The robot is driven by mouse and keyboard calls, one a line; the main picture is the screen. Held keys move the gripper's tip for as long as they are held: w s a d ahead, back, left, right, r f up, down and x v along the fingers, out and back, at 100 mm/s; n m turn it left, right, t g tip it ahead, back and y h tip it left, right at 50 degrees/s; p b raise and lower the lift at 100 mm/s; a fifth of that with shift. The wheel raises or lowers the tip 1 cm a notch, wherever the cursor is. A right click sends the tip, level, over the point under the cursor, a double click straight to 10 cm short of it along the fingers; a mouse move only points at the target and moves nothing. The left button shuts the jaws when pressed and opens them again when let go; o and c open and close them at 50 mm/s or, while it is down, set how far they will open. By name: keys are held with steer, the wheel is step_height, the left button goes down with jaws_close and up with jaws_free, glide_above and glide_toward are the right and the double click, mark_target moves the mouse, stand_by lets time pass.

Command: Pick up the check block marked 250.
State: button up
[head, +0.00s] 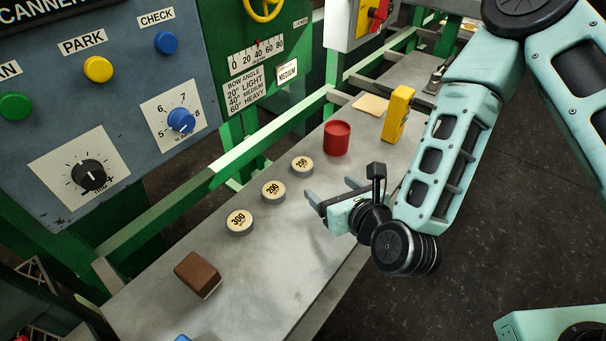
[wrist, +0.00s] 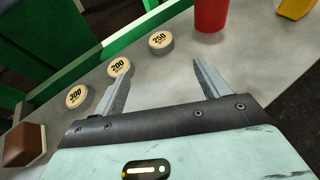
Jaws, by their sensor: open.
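The check block marked 250 (head: 302,166) is a short round disc with a pale top, lying on the grey bench near the red cup; it also shows in the wrist view (wrist: 160,42). Similar blocks marked 200 (head: 273,191) and 300 (head: 239,222) lie in a row to its left. My gripper (head: 328,188) is open and empty, just right of and nearer than the blocks. In the wrist view, the 250 block is beyond the gap between my fingertips (wrist: 160,72). The left finger partly overlaps the 200 block (wrist: 120,67).
A red cup (head: 337,138) and a yellow block (head: 398,114) stand beyond the 250 block. A brown block (head: 198,274) sits at the near left. A green rail (head: 265,140) runs along the bench's back. The bench (head: 290,255) is clear in front of the blocks.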

steer(key=shift+w+a+f+b, duration=0.3)
steer(key=shift+w+f+b, duration=0.3)
steer(key=shift+b, duration=1.6)
steer(key=shift+w+a+b, duration=0.1)
steer(key=shift+w+b, duration=0.1)
steer(key=shift+b, duration=0.1)
steer(key=p, duration=0.1)
glide_toward(303, 165)
steer(key=x, duration=0.2)
steer(key=shift+w+a+f, duration=0.25)
steer(key=shift+w, duration=0.05)
steer(key=shift+p+x, duration=0.65)
steer(key=shift+x, duration=2.35)
steer(key=shift+d+r, duration=0.1)
steer(key=shift+d, duration=0.05)
steer(key=c, duration=1.1)
